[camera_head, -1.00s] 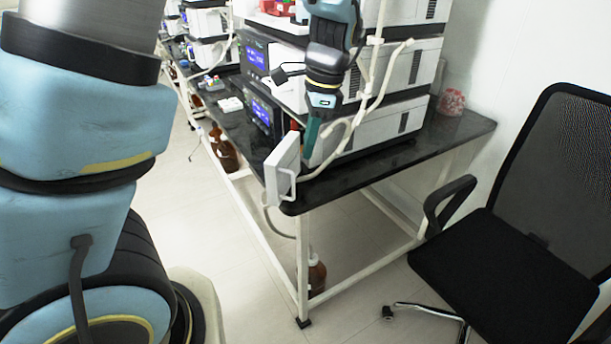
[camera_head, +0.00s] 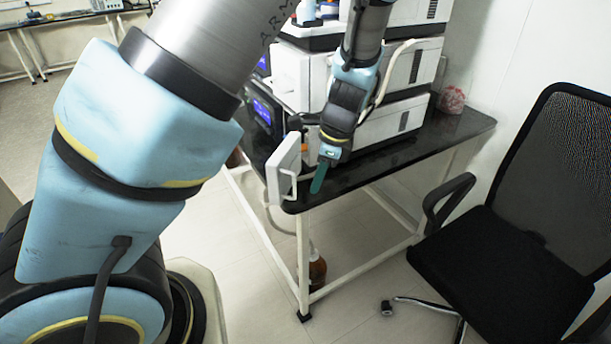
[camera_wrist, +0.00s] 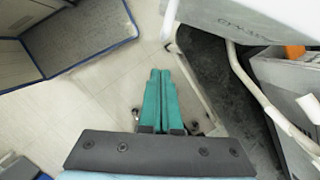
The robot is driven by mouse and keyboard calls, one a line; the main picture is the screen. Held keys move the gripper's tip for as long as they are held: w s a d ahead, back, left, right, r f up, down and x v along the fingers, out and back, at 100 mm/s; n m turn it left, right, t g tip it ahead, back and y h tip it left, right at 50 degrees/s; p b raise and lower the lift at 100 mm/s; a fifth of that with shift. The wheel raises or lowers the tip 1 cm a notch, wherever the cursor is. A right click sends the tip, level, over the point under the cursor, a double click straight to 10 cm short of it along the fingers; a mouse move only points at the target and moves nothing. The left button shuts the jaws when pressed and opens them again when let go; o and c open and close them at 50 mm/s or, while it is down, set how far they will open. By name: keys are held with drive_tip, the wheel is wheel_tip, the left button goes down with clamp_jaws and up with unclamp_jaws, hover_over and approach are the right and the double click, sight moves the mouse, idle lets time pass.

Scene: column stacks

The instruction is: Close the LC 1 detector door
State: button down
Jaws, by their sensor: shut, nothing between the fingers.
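The detector door is a white panel (camera_head: 283,162) with a white bar handle. It stands open, jutting out from the lower part of the instrument stack at the near corner of the black table. My gripper (camera_head: 318,188) has teal fingers and appears just right of the door and its handle in the head view, with a small gap between them in the picture. Its fingers are shut and empty, also in the wrist view (camera_wrist: 160,75). A white panel with lettering (camera_wrist: 250,18) fills the upper right there; I cannot tell if it is the door.
The stacked white instruments (camera_head: 385,128) stand on the black table (camera_head: 455,135). A pale tube runs down beside my arm. A black chair (camera_head: 500,250) stands at the right. A brown bottle (camera_head: 317,272) is under the table. The floor in front is clear.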

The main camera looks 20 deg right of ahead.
sight(283, 167)
drive_tip(key=shift+w+a+r, duration=0.1)
drive_tip(key=shift+w+a, duration=0.2)
drive_tip(key=shift+a, duration=0.3)
drive_tip(key=shift+w+a, duration=0.3)
drive_tip(key=shift+a, duration=0.3)
drive_tip(key=shift+a, duration=0.1)
